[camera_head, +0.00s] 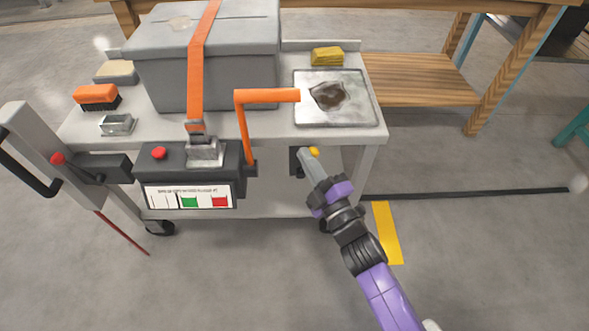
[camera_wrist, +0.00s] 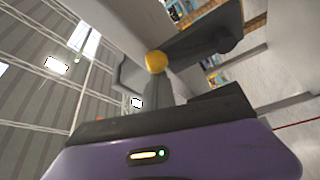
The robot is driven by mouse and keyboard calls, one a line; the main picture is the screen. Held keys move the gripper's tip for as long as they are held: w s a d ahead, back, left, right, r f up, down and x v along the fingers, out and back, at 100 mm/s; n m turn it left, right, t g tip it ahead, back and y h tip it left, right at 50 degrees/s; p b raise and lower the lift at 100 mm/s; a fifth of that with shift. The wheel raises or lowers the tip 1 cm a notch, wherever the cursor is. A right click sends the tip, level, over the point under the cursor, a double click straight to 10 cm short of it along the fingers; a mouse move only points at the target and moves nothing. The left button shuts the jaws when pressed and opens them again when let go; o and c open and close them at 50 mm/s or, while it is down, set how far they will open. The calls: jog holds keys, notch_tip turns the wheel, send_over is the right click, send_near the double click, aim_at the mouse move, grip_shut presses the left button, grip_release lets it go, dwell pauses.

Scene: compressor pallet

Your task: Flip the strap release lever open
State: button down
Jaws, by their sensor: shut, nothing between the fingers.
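An orange strap (camera_head: 203,45) runs over a grey box (camera_head: 160,65) down to a metal buckle (camera_head: 205,150) on the cart's front. An L-shaped orange lever (camera_head: 245,125) stands raised right of the buckle, its grip pointing right; I cannot tell which of these parts is the release lever. My gripper (camera_head: 307,157) is shut and empty, below and right of the orange lever, apart from it. A yellow knob (camera_head: 314,151) on a dark mount is beside my fingertips. The knob also shows in the wrist view (camera_wrist: 155,61); contact with it is unclear.
A control box (camera_head: 180,165) with a red button hangs on the cart's front. The cart top (camera_head: 255,128) holds a metal tray (camera_head: 365,108), a yellow sponge (camera_head: 327,56) and an orange brush (camera_head: 97,95). Floor to the right is mostly clear.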

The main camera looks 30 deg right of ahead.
jog(key=shift+s+d+f+m+t+h+b, duration=0.25)
jog(key=shift+d+m+h+b, duration=0.2)
jog(key=shift+m+b, duration=0.5)
jog(key=shift+s+d+f+m+t+h+b, duration=0.1)
jog(key=shift+s+d+m+t+h+b, duration=0.2)
jog(key=shift+d+m+b, duration=0.45)
jog(key=shift+a, duration=0.1)
